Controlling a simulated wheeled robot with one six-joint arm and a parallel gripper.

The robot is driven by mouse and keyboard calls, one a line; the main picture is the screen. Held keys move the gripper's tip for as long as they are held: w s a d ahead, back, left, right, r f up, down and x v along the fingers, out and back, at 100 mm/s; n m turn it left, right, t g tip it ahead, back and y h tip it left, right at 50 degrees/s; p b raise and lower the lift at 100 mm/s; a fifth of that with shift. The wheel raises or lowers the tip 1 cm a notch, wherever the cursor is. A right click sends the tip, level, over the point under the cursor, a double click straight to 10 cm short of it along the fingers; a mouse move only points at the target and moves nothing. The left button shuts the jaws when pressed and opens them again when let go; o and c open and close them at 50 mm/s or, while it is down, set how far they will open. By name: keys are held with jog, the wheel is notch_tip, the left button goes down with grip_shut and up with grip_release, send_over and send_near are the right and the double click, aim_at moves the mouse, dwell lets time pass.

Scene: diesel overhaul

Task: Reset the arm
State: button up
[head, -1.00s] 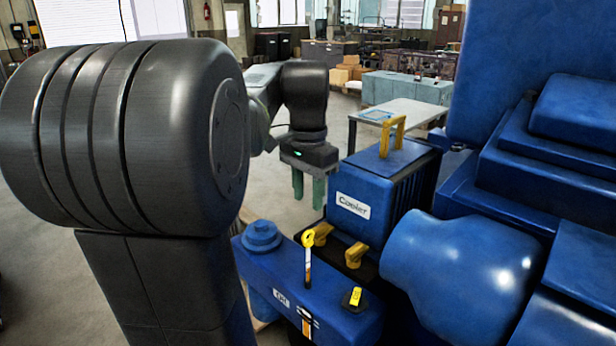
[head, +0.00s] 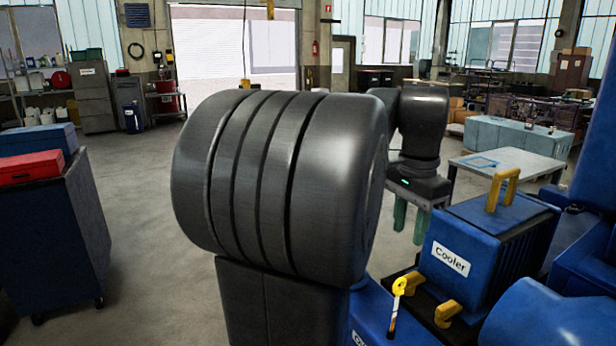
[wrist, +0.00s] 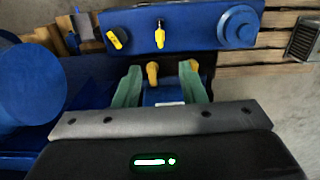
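My arm stands in the middle of the head view and hides part of the floor and the blue machine. My gripper (head: 408,219) hangs with its green fingers pointing down, just left of the blue cooler (head: 473,253). In the wrist view the two fingers of my gripper (wrist: 162,90) are spread apart with nothing held between them.
A yellow-topped handle (head: 400,288) stands on the blue housing near the clamps. A blue cart (head: 60,222) with a red toolbox (head: 30,168) is at the left. A grey table (head: 505,165) stands behind the cooler. Open floor lies between cart and arm.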

aim_at(400, 279)
notch_tip(400, 279, down, 14)
jog(key=shift+f+b, duration=0.25)
jog(key=shift+b, duration=0.15)
jog(key=shift+a, duration=0.1)
dwell(0.3)
